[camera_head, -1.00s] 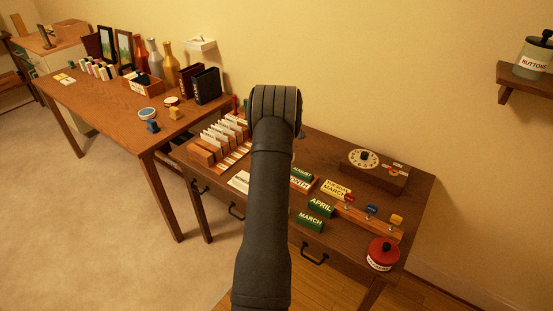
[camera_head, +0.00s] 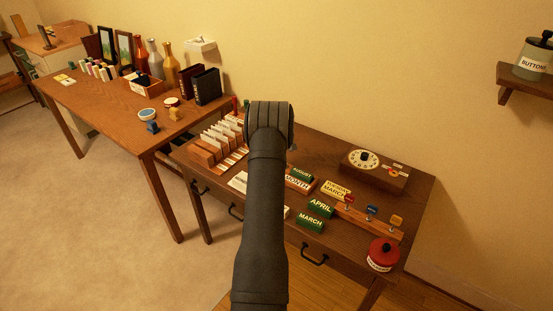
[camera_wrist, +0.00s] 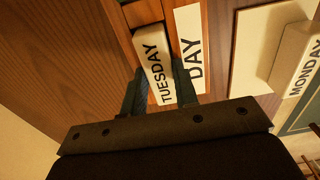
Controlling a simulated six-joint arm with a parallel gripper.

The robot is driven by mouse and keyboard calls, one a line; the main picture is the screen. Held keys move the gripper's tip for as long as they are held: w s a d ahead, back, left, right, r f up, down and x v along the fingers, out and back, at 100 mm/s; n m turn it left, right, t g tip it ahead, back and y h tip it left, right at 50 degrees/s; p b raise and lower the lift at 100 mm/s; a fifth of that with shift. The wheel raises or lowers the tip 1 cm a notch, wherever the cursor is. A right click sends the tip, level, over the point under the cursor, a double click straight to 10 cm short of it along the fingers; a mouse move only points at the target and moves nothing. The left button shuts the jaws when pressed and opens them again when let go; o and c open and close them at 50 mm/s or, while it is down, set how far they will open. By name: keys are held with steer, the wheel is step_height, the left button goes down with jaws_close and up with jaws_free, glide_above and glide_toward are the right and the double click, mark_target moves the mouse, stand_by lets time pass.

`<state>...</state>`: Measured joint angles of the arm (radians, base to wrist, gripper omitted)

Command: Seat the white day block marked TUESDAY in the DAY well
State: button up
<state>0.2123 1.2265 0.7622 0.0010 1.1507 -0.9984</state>
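The white TUESDAY block (camera_wrist: 155,62) is in the wrist view, between the two fingers of my gripper (camera_wrist: 160,88). The fingers lie along its two long sides and appear shut on it. The block is in line with a wooden slot beside the white DAY label (camera_wrist: 189,45), over or in the DAY well. I cannot tell whether its underside touches the well floor. Bare reddish wood of the holder (camera_wrist: 143,13) shows past the block's far end. In the head view my arm hides the gripper, the block and the well.
A white MONDAY block (camera_wrist: 302,65) lies right in the wrist view, near a pale card (camera_wrist: 262,45). In the head view, green APRIL (camera_head: 320,208) and MARCH (camera_head: 311,220) blocks, the MONTH holder (camera_head: 298,184) and a red pot (camera_head: 383,255) stand right of my arm.

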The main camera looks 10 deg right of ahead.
steer(key=o, duration=0.4)
steer(key=shift+r, duration=0.1)
step_height(320, 180, up, 12)
stand_by(0.4)
step_height(320, 180, down, 12)
steer(key=shift+f, duration=0.25)
steer(key=shift+r, duration=2.3)
